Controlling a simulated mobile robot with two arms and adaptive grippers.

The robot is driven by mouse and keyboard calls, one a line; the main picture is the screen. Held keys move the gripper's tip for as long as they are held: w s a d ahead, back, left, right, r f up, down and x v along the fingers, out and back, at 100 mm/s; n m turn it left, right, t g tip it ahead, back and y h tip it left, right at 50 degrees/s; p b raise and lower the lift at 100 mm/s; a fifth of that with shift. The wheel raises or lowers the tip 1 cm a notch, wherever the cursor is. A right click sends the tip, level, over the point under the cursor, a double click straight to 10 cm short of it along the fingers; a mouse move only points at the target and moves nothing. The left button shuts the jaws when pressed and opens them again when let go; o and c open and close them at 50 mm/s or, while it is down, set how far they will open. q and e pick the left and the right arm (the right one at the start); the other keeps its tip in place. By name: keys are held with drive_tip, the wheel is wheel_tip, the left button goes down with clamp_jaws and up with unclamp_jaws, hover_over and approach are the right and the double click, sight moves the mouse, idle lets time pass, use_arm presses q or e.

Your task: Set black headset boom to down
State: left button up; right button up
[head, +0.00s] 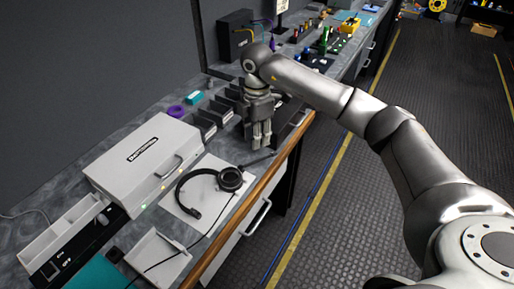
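The black headset (181,189) lies on a white sheet (211,165) on the grey counter. Its round ear cup (230,179) is at the right end of the curved headband. A thin dark rod (258,161) reaches from near the ear cup to the upper right; it looks like the boom, but I cannot tell if it joins the cup. My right gripper (262,144) is above the counter, beyond the headset, fingers pointing down and close together. It appears apart from the headset, and nothing shows between its fingers. My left gripper is not in view.
A white box (145,160) stands left of the headset. A white tray (158,256) is nearer, with a black cable crossing it. Dark blocks (203,124) stand left of my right gripper. A wooden edge (236,222) borders the counter; the aisle floor right of it is clear.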

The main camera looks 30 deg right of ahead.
wheel_tip(320, 180, up, 4)
drive_tip(key=shift+f, duration=0.25)
